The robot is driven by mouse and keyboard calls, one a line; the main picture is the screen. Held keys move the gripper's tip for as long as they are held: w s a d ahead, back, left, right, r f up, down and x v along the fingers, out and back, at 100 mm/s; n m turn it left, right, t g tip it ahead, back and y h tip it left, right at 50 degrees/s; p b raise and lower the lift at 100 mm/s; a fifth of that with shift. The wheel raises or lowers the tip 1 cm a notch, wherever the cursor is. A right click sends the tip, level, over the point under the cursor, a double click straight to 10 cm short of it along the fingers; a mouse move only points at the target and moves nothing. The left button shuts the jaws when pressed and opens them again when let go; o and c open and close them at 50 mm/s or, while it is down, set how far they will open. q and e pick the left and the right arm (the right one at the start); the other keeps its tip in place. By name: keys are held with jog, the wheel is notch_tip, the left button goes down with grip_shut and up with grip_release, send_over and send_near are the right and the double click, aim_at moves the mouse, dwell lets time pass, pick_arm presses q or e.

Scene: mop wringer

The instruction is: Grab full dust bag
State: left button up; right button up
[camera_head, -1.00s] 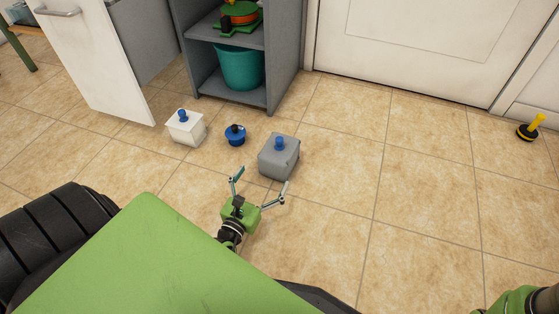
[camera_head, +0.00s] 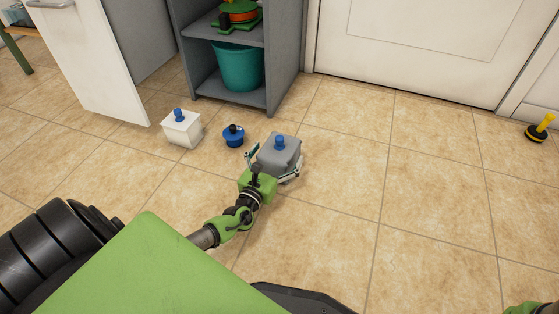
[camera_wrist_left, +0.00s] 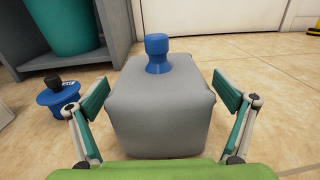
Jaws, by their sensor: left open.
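A grey, box-shaped bag with a blue knob on top, which looks like the full dust bag (camera_head: 281,152), stands upright on the tiled floor. It fills the middle of the left wrist view (camera_wrist_left: 160,112). My left gripper (camera_head: 272,167) is open, with one finger on each side of the grey bag. A white bag (camera_head: 182,128) with a similar blue knob stands farther left. My right gripper is not in view; only a bit of green arm shows at the lower right corner.
A round blue cap-like part (camera_head: 233,136) lies just left of the grey bag. Behind stands a grey shelf unit (camera_head: 287,60) holding a teal bucket (camera_head: 237,68). An open white drawer or door (camera_head: 95,60) is at left. Floor to the right is clear up to a yellow-handled plunger (camera_head: 540,128).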

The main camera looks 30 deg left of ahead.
pick_arm(q)
jog(key=shift+c, duration=0.4)
jog(key=c, duration=1.4)
jog(key=shift+r, duration=0.1)
